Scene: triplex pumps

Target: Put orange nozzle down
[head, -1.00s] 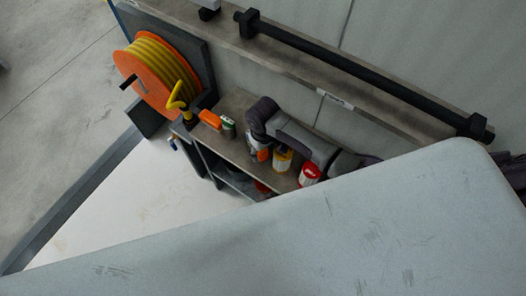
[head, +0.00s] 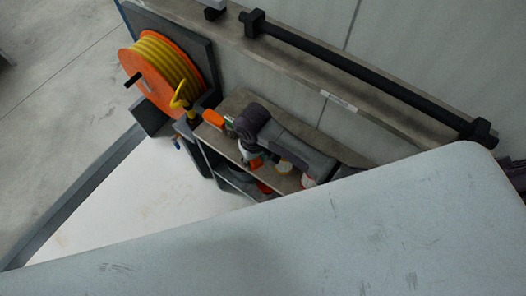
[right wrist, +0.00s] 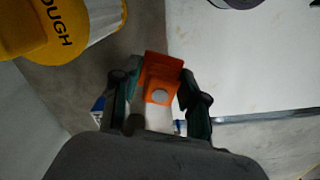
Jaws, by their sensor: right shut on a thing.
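The orange nozzle (right wrist: 158,70) is held between the two fingers of my right gripper (right wrist: 160,92) in the right wrist view. A round grey spot shows on its face. My left gripper is not in view.
The yellow container (right wrist: 55,30) is close in the right wrist view. A hose reel (head: 155,72) stands at the left.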

